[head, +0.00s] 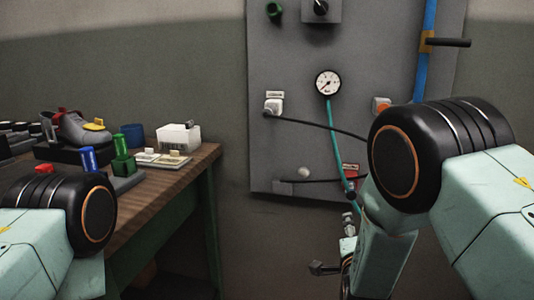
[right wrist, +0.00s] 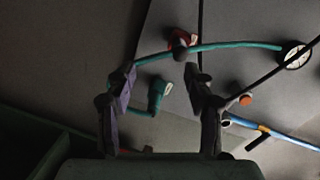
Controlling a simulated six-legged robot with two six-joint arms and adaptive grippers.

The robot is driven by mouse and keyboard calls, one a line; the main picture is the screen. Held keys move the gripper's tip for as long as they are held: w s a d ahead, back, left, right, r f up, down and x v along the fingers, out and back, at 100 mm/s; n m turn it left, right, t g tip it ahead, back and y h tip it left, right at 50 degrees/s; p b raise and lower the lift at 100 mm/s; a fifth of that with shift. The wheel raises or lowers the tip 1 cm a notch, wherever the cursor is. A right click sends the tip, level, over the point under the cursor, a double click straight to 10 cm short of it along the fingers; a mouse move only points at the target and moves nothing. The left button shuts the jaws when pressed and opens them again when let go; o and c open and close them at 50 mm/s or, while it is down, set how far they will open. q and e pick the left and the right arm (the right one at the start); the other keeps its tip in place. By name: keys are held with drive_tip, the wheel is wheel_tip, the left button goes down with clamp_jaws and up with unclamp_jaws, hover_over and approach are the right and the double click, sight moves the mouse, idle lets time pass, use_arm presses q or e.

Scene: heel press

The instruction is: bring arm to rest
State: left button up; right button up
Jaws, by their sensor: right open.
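My right arm comes in from the right in the head view, and its dark joint hides part of the panel. My right gripper (head: 335,248) hangs low in front of the wall, below the grey panel (head: 300,60). In the right wrist view my right gripper (right wrist: 160,88) has its two fingers apart. A teal hose (right wrist: 225,46) curves across beyond the fingertips; I cannot tell whether it touches them. My left arm shows at the lower left, beside the bench; its gripper is out of view.
The panel holds a round gauge (head: 328,83), a white plug (head: 273,103) with a dark cable and a blue pipe (head: 424,65). The wooden bench (head: 185,178) carries a shoe (head: 82,128), a white bin (head: 178,138) and coloured cylinders. Floor space between bench and right arm looks clear.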

drive_tip(key=s+d+f+n+g+y+p, duration=0.1)
drive_tip(key=s+d+f+n+g+y, duration=0.1)
drive_tip(key=s+f+n+g, duration=0.95)
drive_tip(key=s+f+n+g+p, duration=0.1)
drive_tip(key=s+f, duration=0.3)
drive_tip(key=s, duration=1.3)
drive_tip(key=s+f+n+g+y+p, duration=0.1)
drive_tip(key=s+f+n+g, duration=0.2)
drive_tip(key=s, duration=1.5)
drive_tip(key=shift+f+g+p, duration=0.35)
drive_tip(key=shift+f+g, duration=0.1)
drive_tip(key=shift+f, duration=0.25)
drive_tip(key=shift+d, duration=0.1)
